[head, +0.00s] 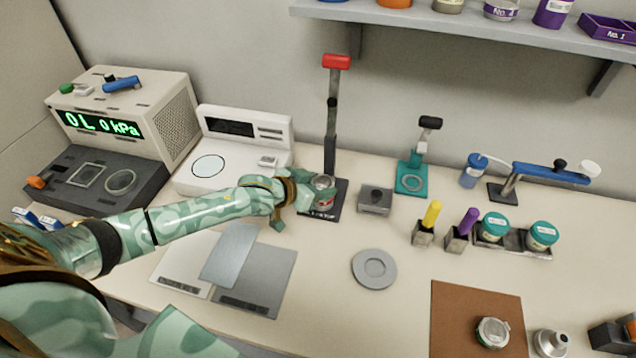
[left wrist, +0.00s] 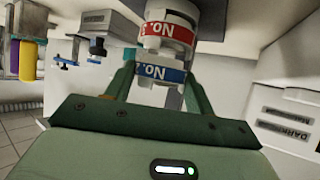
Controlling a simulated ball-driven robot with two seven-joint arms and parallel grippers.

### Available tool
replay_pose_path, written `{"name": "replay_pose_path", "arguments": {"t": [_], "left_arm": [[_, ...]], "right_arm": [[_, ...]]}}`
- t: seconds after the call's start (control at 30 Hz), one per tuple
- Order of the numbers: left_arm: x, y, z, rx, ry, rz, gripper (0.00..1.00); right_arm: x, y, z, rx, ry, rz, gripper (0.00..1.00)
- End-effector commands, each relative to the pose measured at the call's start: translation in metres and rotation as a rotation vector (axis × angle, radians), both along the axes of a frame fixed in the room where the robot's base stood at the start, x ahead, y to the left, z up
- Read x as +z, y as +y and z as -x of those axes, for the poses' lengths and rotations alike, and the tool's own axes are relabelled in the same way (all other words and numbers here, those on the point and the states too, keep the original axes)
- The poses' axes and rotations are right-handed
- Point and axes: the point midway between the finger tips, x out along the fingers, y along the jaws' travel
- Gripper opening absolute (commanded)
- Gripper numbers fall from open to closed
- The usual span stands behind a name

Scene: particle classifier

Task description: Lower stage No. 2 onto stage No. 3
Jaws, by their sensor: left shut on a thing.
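My left gripper (head: 312,189) is shut around a blue-banded cylindrical stage (left wrist: 161,70), at the dark base (head: 333,211) of the red-topped post stand (head: 332,120). A red-banded stage (left wrist: 166,34) is lined up with the blue one in the left wrist view, which looks upside down, so the red one is the lower. It also shows below the fingers in the head view (head: 323,205). Both bands carry "NO." lettering; the digits are cut off. The two stages are very close; I cannot tell whether they touch. My right gripper is not in view.
A grey block (head: 375,200) stands just right of the stand, and a white balance (head: 232,165) to its left. A grey round disc (head: 374,268) lies in front. A brown mat (head: 450,312) and metal plates (head: 262,285) lie nearer. The bench between disc and mat is clear.

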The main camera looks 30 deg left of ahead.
Motion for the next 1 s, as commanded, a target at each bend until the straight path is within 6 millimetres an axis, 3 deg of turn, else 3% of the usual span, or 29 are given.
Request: {"name": "replay_pose_path", "arguments": {"t": [1.0], "left_arm": [[-0.0084, -0.0003, -0.0003, 0.0, -0.001, 0.0, 0.27]], "right_arm": [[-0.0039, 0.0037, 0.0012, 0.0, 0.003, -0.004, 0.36]]}}
